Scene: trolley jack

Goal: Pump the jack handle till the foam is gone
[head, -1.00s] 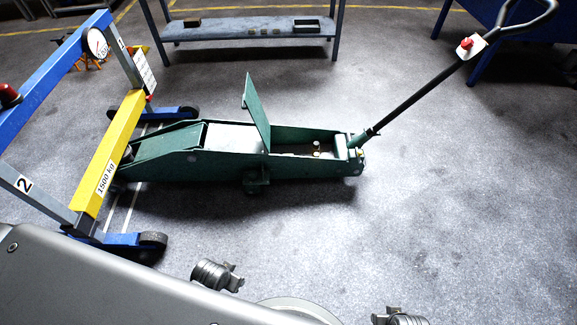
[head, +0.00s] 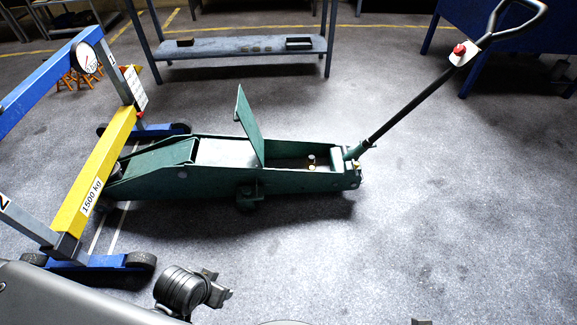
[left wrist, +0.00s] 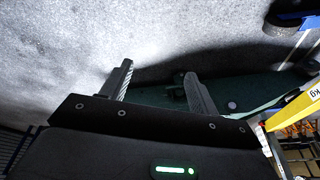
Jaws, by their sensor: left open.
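The green trolley jack (head: 195,183) stands on the floor, its low front end at the yellow crossbeam. Its long black handle (head: 420,93) slants up to the right from the rear socket, ending in a loop grip (head: 518,18) with a red knob (head: 459,49) below it. I cannot make out any foam. My left gripper (left wrist: 159,70) is open and empty in the left wrist view, with part of the jack's green side beyond its fingers. In the head view, part of my left arm shows at the bottom, well away from the handle. Only a sliver of my right side shows at the bottom edge.
A blue and yellow frame (head: 92,180) marked 1500 kg stands over the jack's front end. A grey-blue shelf bench (head: 240,47) is behind, and a blue table (head: 515,45) at the back right. Floor to the right of the jack is clear.

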